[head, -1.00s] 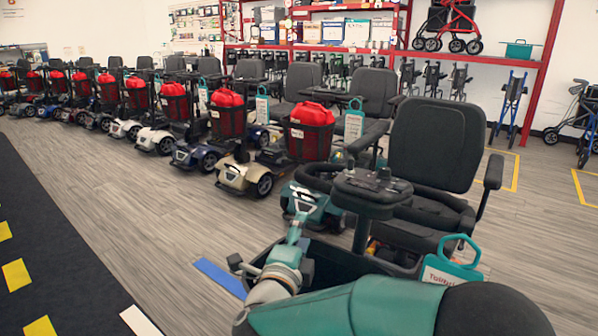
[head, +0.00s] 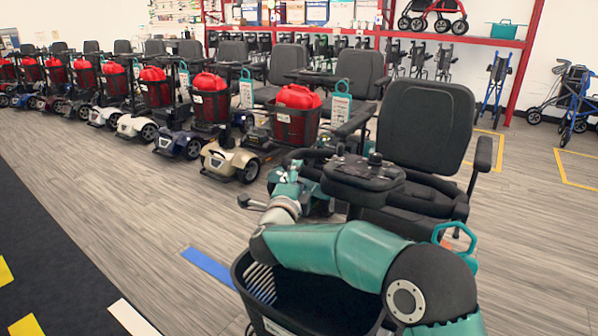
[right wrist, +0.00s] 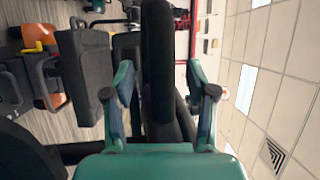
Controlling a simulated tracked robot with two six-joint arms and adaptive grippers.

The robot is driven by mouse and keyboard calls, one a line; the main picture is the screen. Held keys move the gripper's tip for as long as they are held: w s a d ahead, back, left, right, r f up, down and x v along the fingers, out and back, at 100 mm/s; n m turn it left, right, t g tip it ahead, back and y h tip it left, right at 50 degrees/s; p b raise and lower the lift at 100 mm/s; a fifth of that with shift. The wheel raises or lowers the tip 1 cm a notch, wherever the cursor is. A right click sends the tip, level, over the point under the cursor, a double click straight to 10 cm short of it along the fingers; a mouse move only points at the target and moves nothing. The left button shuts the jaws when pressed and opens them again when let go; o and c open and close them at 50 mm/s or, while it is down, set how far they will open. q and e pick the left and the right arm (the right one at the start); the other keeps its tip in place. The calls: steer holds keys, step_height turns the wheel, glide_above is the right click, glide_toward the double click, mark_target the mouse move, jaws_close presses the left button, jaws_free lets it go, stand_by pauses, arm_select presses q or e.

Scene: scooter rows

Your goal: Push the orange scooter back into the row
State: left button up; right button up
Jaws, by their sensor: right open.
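The nearest scooter, with a black seat (head: 425,125), a black tiller head (head: 363,180) and an empty front basket (head: 330,310), stands out from the row. My right arm covers much of its body, so its colour is hidden in the head view. In the right wrist view an orange body panel (right wrist: 45,60) shows beside a black seat (right wrist: 85,80). My right gripper (head: 289,172) is at the scooter's black loop handle, open. In the wrist view a black bar (right wrist: 158,60) lies between its spread fingers (right wrist: 163,100). My left gripper is not in view.
A row of scooters with red bags in their baskets (head: 297,120) recedes to the left. A blue floor line (head: 208,268) and a dark strip (head: 60,250) lie at left. Blue walkers (head: 565,100) stand at right, near yellow floor markings (head: 575,170).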

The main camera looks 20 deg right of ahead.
mark_target(300, 175)
steer(key=shift+x, duration=1.9)
steer(key=shift+s, duration=0.1)
steer(key=shift+c, duration=0.4)
jaws_close()
